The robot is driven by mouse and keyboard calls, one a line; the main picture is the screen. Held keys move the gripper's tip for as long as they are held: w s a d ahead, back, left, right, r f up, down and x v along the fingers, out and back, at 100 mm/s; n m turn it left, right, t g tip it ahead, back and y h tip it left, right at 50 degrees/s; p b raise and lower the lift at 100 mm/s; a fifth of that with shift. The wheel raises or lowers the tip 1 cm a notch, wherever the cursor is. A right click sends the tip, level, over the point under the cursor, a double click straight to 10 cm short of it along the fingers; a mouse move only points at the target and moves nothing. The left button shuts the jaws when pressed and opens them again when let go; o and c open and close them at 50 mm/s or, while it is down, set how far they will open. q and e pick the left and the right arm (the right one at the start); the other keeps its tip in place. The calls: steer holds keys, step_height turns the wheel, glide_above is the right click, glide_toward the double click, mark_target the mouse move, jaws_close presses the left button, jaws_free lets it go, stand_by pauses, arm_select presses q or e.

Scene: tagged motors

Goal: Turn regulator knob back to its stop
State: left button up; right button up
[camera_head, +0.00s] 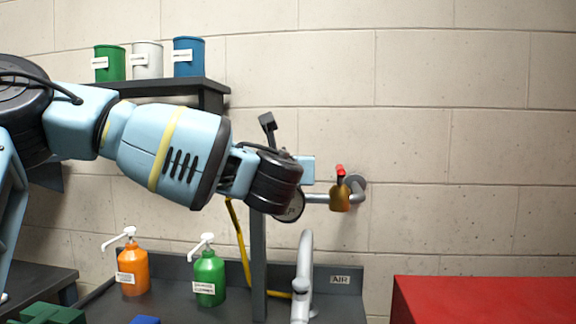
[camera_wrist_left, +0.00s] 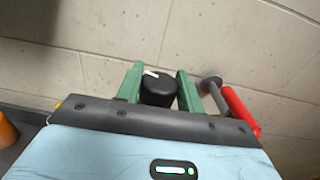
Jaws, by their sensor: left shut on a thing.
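The regulator knob (camera_wrist_left: 158,90) is black with a white mark on its top, which shows in the left wrist view. My left gripper (camera_wrist_left: 159,74) has its two green fingers on either side of the knob and is shut on it. In the head view my left arm reaches in from the left, and its wrist hides the knob and the fingers. Part of a round gauge (camera_head: 293,208) shows below the wrist. My right gripper is in neither view.
A brass valve (camera_head: 340,198) with a red handle (camera_head: 340,172) sits on the wall pipe, close right of my wrist. Orange (camera_head: 133,270) and green (camera_head: 209,278) pump bottles stand below. A shelf (camera_head: 212,88) holds several cans. A red surface (camera_head: 485,300) is lower right.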

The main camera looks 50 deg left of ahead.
arm_select(q)
steer(key=n+g+y, duration=0.2)
steer(key=g, duration=0.1)
steer(key=n+g+y, duration=0.2)
steer(key=g, duration=0.1)
steer(key=shift+f+n+y, duration=0.1)
steer(key=shift+n+y, duration=0.2)
steer(key=shift+n, duration=0.1)
steer(key=shift+g, duration=0.4)
steer(key=o, duration=1)
steer(key=shift+b+v, duration=0.65)
steer(key=shift+v, duration=3.25)
